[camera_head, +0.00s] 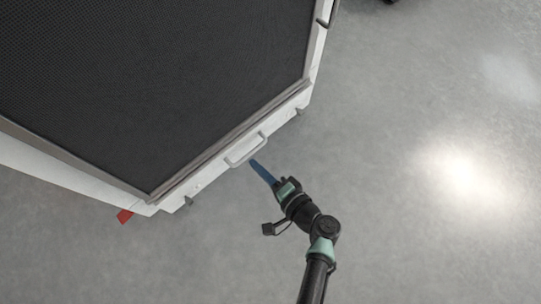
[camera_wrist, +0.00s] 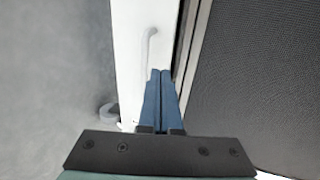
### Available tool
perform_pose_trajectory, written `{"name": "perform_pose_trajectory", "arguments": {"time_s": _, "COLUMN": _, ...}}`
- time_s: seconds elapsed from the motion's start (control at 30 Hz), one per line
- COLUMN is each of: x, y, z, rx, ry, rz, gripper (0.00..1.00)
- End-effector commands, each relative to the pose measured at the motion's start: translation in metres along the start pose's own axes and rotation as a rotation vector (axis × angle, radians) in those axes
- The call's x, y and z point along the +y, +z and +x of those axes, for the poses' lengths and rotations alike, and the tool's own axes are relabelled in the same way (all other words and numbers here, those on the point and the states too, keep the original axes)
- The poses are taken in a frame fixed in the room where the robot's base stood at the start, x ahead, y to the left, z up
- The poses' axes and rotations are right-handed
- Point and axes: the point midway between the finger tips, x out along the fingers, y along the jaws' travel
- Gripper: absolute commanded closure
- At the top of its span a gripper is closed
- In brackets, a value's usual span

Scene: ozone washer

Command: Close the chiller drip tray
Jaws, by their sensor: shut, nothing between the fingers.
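The chiller drip tray (camera_head: 222,160) is the white front panel below the dark mesh-covered unit. A grey bar handle (camera_head: 246,149) is on its face. In the wrist view the white panel (camera_wrist: 131,60) and its handle (camera_wrist: 148,48) show just past my fingertips. My gripper (camera_head: 254,164) is shut and empty, its blue fingers pointing at the panel near the handle. In the wrist view the two blue fingers (camera_wrist: 161,74) lie side by side. I cannot tell whether the tips touch the panel. How far the tray stands out is hard to judge.
The dark mesh panel (camera_head: 170,85) with a metal frame fills the upper left. Small grey fittings (camera_head: 188,201) sit at the panel's ends. A red piece (camera_head: 125,216) is at the lower corner. The grey floor (camera_head: 420,120) to the right is clear.

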Motion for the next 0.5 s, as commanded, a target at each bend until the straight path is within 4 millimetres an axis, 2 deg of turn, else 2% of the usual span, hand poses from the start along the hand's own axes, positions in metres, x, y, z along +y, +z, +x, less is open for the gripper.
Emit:
{"name": "perform_pose_trajectory", "arguments": {"time_s": 0.03, "x": 0.004, "y": 0.001, "z": 0.013, "rx": -0.003, "ry": -0.001, "rz": -0.001, "gripper": 1.0}}
{"name": "perform_pose_trajectory", "arguments": {"time_s": 0.2, "x": -0.003, "y": 0.001, "z": 0.04, "rx": -0.002, "ry": -0.001, "rz": -0.002, "gripper": 1.0}}
{"name": "perform_pose_trajectory", "arguments": {"time_s": 0.33, "x": -0.009, "y": 0.0, "z": 0.053, "rx": -0.002, "ry": 0.0, "rz": -0.001, "gripper": 1.0}}
{"name": "perform_pose_trajectory", "arguments": {"time_s": 0.5, "x": -0.012, "y": 0.0, "z": 0.059, "rx": 0.0, "ry": 0.001, "rz": 0.0, "gripper": 1.0}}
